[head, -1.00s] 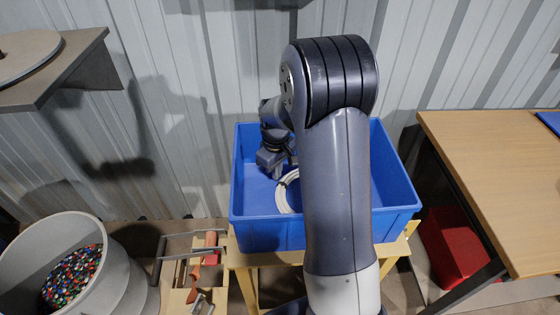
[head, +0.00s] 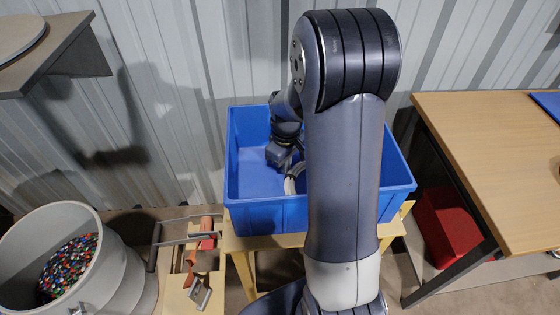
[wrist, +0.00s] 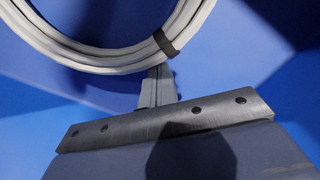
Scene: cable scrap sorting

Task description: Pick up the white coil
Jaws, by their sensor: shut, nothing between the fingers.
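The white coil (head: 289,185) lies inside the blue bin (head: 262,217), mostly hidden behind my arm in the head view. In the wrist view the coil (wrist: 80,57) curves across the top left, with a black tie (wrist: 167,44) around its strands. My gripper (head: 287,170) is inside the bin, right at the coil. In the wrist view the narrow fingers of my gripper (wrist: 158,78) are shut with nothing between them. Their tips end close to the coil's lower edge by the tie; I cannot tell whether they touch it.
The bin stands on a yellowish stand (head: 240,243) against a corrugated wall. A grey drum (head: 125,275) of coloured granules stands at the lower left, with tools beside it. A wooden table (head: 490,150) and a red box (head: 448,228) are at the right. The bin's left floor is clear.

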